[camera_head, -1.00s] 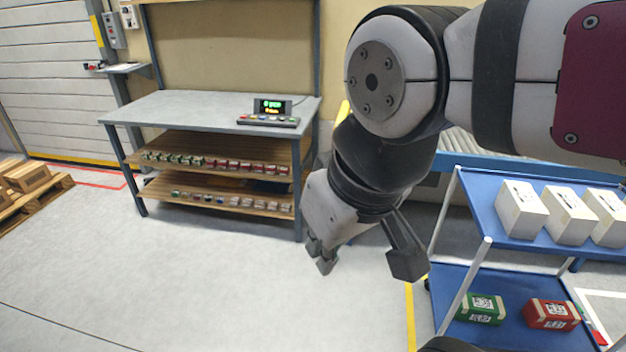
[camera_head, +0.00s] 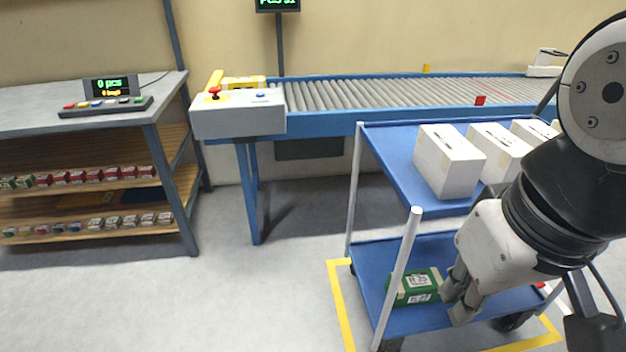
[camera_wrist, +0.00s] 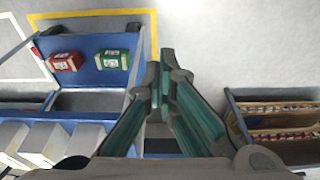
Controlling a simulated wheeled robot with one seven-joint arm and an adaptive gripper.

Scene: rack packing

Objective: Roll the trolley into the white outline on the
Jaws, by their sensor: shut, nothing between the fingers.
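The trolley (camera_head: 410,318) is a blue two-shelf cart with pale posts, standing partly within a yellow floor outline (camera_head: 342,305). White boxes (camera_head: 447,165) stand on its top shelf. A green box (camera_head: 418,287) is on the lower shelf, and a red box (camera_wrist: 64,62) is beside it in the wrist view. My gripper (camera_head: 458,300) is shut and empty, and in the head view it overlaps the trolley's lower part; whether it touches is unclear. It also shows in the wrist view (camera_wrist: 160,76). Part of the white outline (camera_wrist: 30,66) shows on the floor at left.
A roller conveyor (camera_head: 375,97) with a control box (camera_head: 238,118) runs behind the trolley. A grey workbench (camera_head: 60,122) with shelves of small boxes stands at left. The floor (camera_head: 200,305) between bench and trolley is clear. My arm hides the trolley's right side.

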